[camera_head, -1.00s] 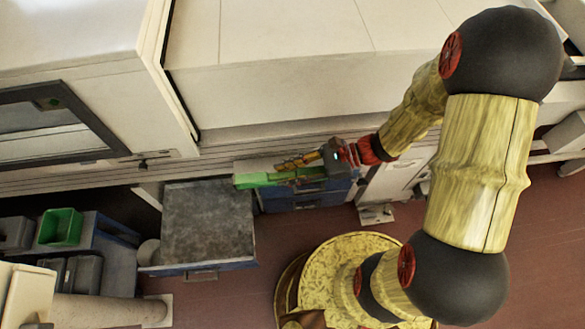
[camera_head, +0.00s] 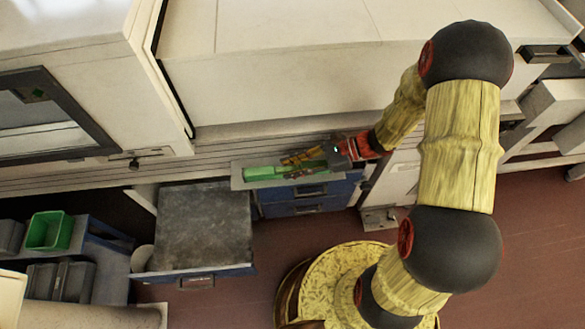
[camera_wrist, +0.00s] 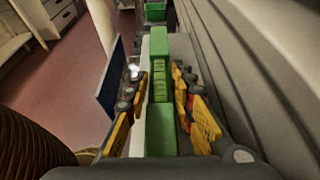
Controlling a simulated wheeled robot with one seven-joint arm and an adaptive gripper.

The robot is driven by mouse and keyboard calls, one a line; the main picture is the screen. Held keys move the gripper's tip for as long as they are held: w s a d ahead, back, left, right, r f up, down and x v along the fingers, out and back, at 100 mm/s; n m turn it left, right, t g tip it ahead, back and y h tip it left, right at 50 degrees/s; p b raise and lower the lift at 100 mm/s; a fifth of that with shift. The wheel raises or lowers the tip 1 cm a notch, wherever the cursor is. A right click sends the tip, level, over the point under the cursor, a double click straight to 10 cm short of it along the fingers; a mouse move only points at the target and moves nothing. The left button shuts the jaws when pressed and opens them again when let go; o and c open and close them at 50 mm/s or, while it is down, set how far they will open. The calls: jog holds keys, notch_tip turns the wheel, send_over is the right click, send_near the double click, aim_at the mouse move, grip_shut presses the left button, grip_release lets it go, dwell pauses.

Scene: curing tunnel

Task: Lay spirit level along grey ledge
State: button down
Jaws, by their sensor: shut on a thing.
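The green spirit level (camera_head: 263,173) is over the grey ledge (camera_head: 238,180) in the head view, roughly in line with its length. In the wrist view, the level (camera_wrist: 159,47) runs away from me between my fingers, above the pale ledge surface (camera_wrist: 142,70). My gripper (camera_head: 302,165) is shut on the level near its right part, one finger on each side; the fingers also show in the wrist view (camera_wrist: 160,88). I cannot tell whether the level's underside touches the ledge. The fingers hide part of the level.
The slatted wall (camera_head: 215,160) runs close behind the ledge. Blue drawers (camera_head: 305,200) stand below it. A dark-topped cabinet (camera_head: 203,225) stands at the left front, with a green bin (camera_head: 49,230) farther left. Red-brown floor (camera_head: 545,240) is open at the right.

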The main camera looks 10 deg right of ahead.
jog(key=shift+r, duration=0.15)
jog(key=c, duration=1.5)
grip_release()
jog(key=shift+f, duration=0.2)
jog(key=shift+d+r, duration=0.1)
jog(key=shift+r, duration=0.2)
jog(key=p+v, duration=0.4)
jog(key=v, duration=0.7)
jog(key=shift+d, duration=0.3)
jog(key=shift+r+n, duration=0.3)
jog(key=shift+r, duration=0.1)
jog(key=s+r+n+t+h, duration=0.1)
jog(key=s+r+n+h, duration=0.3)
jog(key=r+n, duration=0.2)
jog(key=s+r+n+t+h, duration=0.2)
jog(key=s+r+n+h, duration=0.2)
jog(key=r, duration=0.7)
jog(key=s+d+r+n+t+h, duration=0.1)
jog(key=s+r+n+t+h, duration=0.1)
jog(key=s+r+n+h, duration=0.2)
notch_tip(320, 180, up, 5)
jog(key=n+h, duration=0.1)
jog(key=n, duration=0.2)
jog(key=shift+n, duration=0.4)
